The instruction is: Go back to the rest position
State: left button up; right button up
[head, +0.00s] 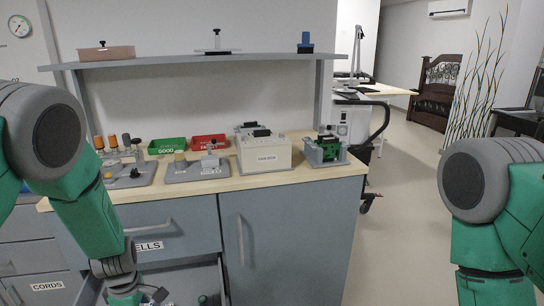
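My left arm (88,215) comes in from the left and reaches down in front of the cabinet. The top of my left gripper (150,297) shows at the bottom edge, over or in front of an open lower drawer (205,272); its fingertips are cut off, so its opening is not visible. My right arm (492,250) hangs down at the right, over the floor and clear of the bench. My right gripper is below the picture. No object is visibly held.
The bench holds a white fan box (264,152), a green device (328,150), a green tray (167,146), a red tray (208,141) and grey fixtures (198,168). A shelf (200,60) hangs above. A wheeled cart (352,122) stands behind. Floor (400,190) right of the bench is clear.

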pick_arm(q)
jog(key=s+a+f+m+y+b, duration=0.1)
jog(key=s+f+m+b, duration=0.2)
jog(key=s+f+m, duration=0.8)
jog(key=s+d+m+h+b, duration=0.1)
jog(key=s+d+m+b, duration=0.2)
jog(key=s+m, duration=0.6)
jog(key=s+d, duration=0.1)
jog(key=s, duration=0.7)
jog(key=shift+t, duration=0.3)
jog(key=shift+d+f, duration=0.1)
jog(key=shift+w+d, duration=0.1)
